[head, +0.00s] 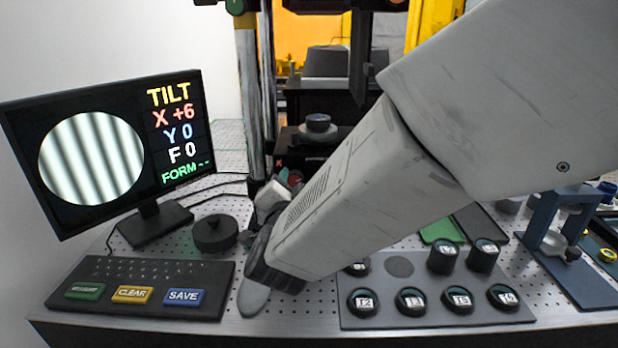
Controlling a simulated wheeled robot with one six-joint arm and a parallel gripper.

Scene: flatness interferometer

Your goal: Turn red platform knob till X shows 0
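The monitor (110,150) at left reads TILT, X +6 in red, Y 0, F 0 and FORM with dashes. Its round picture shows near-vertical dark and light fringes. A small red part (295,177), seemingly the red platform knob, shows at the foot of the interferometer column (247,90), just past the end of my arm. My arm crosses from the upper right and covers much of the platform. My gripper (283,187) is at or close to the red part, mostly hidden by my wrist. Its fingers and any contact cannot be made out.
A black round knobbed piece (215,233) stands on the perforated bench left of my wrist. A keyboard panel (150,270) with MEASURE, CLEAR and SAVE keys lies at front left. A grey tray (400,322) of labelled round pieces is at front right, beside a blue stand (545,220).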

